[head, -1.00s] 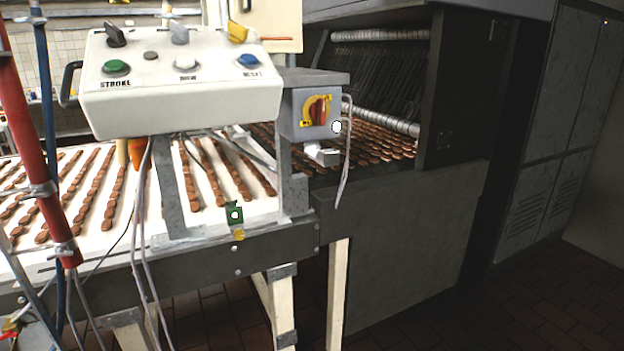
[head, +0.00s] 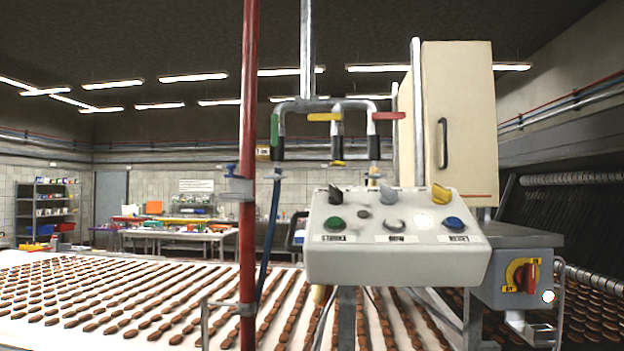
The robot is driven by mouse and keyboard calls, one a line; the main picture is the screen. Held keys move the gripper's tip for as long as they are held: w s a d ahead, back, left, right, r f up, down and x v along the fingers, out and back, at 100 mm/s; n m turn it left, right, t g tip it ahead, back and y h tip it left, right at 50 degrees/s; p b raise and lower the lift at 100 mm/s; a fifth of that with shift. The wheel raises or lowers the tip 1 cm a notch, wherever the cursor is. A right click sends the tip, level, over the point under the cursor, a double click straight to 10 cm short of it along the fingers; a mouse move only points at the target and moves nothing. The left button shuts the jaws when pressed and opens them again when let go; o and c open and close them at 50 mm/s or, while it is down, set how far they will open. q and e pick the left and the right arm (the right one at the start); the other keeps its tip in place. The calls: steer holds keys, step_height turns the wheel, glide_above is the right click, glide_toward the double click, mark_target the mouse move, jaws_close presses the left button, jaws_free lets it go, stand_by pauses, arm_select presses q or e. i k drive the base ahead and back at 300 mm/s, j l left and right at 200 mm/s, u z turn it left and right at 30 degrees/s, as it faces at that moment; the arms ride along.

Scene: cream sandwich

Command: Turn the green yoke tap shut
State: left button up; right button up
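The green tap handle (head: 275,132) is on the left branch of a grey pipe yoke (head: 322,104) above the control box. The handle stands upright, roughly in line with its pipe. A yellow handle (head: 324,117) and a red handle (head: 388,115) on the same yoke lie level. A dark hose (head: 270,225) runs down below the green tap. Neither of my grippers shows in the head view.
A white control box (head: 395,265) with knobs and buttons stands below the yoke. A red upright pipe (head: 249,200) stands left of the green tap. A conveyor belt (head: 215,320) with rows of brown biscuits spreads below. A grey switch box (head: 515,275) is at right.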

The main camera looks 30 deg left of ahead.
mark_target(275, 117)
steer(key=u, duration=1.1)
